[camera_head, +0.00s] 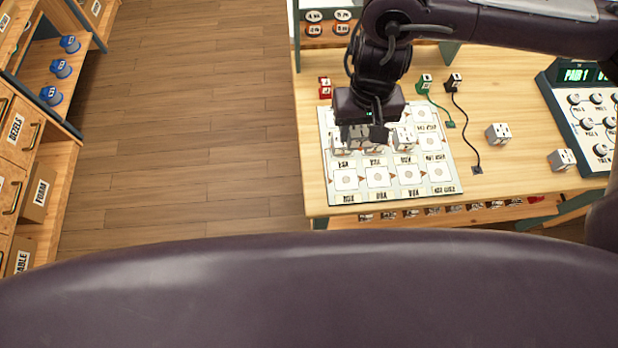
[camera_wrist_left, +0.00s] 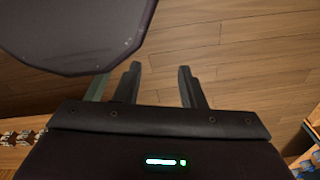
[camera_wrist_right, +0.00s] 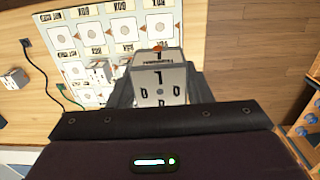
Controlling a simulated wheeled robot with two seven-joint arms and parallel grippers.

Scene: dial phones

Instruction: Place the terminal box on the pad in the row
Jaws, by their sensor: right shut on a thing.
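My right gripper (camera_head: 365,132) hangs over the white pad sheet (camera_head: 345,193), a board of printed squares with small arrows between them. In the right wrist view its fingers are shut on a pale grey box (camera_wrist_right: 158,82) with dark markings; the sheet (camera_wrist_right: 88,55) lies beyond it. In the head view the gripper partly hides the boxes under it; a white box (camera_head: 404,139) shows just right of it. I cannot tell whether the held box touches the sheet. My left gripper (camera_wrist_left: 157,82) is open and empty in the left wrist view, over the wooden floor.
Two more white boxes, one (camera_head: 498,133) and another (camera_head: 562,159), stand on the table right of the sheet. Red (camera_head: 325,88), green (camera_head: 424,83) and black (camera_head: 453,82) blocks and cables lie behind. A dial console (camera_head: 585,110) stands far right.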

